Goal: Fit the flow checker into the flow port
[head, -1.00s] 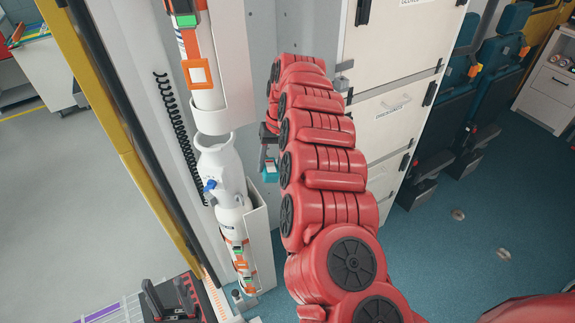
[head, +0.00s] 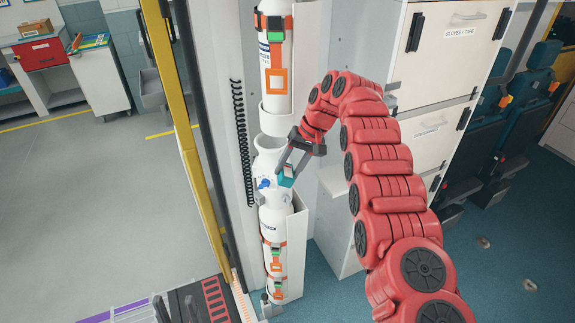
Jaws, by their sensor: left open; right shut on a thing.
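My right gripper (head: 290,172), on the red arm, is shut on a small teal block, the flow checker (head: 286,180). It holds the checker close to the right side of the lower white cylinder's neck (head: 270,156). A blue fitting (head: 264,184) sticks out on the left of that neck, apart from the checker. I cannot tell which part is the flow port.
An upper strapped cylinder (head: 274,60) hangs above in a white bracket (head: 306,60). A black coiled cord (head: 241,140) runs down the wall at left. White drawers (head: 424,130) stand behind the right arm. A yellow door post (head: 190,150) edges the opening.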

